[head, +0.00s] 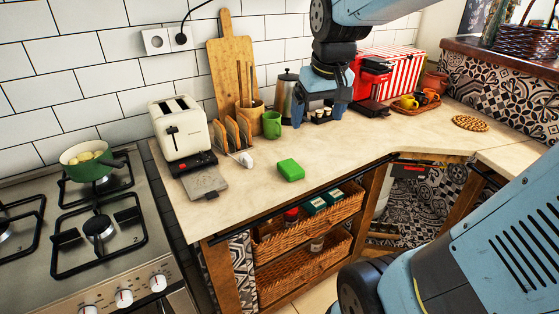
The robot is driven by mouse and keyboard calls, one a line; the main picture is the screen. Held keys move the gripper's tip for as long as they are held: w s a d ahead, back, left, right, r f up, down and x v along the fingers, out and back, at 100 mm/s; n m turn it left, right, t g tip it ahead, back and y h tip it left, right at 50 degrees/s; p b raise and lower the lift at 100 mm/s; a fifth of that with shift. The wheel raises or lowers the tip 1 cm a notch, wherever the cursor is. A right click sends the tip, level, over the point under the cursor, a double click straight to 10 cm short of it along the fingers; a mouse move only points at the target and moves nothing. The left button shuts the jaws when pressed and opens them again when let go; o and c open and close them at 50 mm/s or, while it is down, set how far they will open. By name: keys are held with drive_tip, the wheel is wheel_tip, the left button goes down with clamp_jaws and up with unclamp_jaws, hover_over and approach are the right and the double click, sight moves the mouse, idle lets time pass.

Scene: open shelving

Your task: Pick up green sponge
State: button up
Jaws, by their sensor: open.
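A bright green sponge (290,170) lies flat on the beige countertop, near its front edge and right of a grey flat device. My gripper (317,118) hangs above the back part of the counter, up and to the right of the sponge. Its two fingers point down and stand apart. It is open and empty, well clear of the sponge. Nothing covers the sponge in the head view.
A white toaster (182,132), a toast rack (232,135), a green mug (272,124) and a metal press (288,95) stand behind and left. A red coffee machine (371,80) stands right. A stove (75,225) is at left. The counter (340,150) right of the sponge is clear.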

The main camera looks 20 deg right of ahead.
drive_tip(key=w+f+g, duration=0.2)
drive_tip(key=w+f, duration=0.3)
drive_tip(key=w, duration=0.4)
drive_tip(key=n+g, duration=0.2)
hover_over(292, 168)
wheel_tip(292, 168, down, 8)
wheel_tip(292, 168, down, 14)
drive_tip(key=shift+r, duration=0.25)
drive_tip(key=shift+c, duration=0.4)
drive_tip(key=c, duration=1)
drive_tip(key=shift+r, duration=0.1)
drive_tip(key=shift+c, duration=0.2)
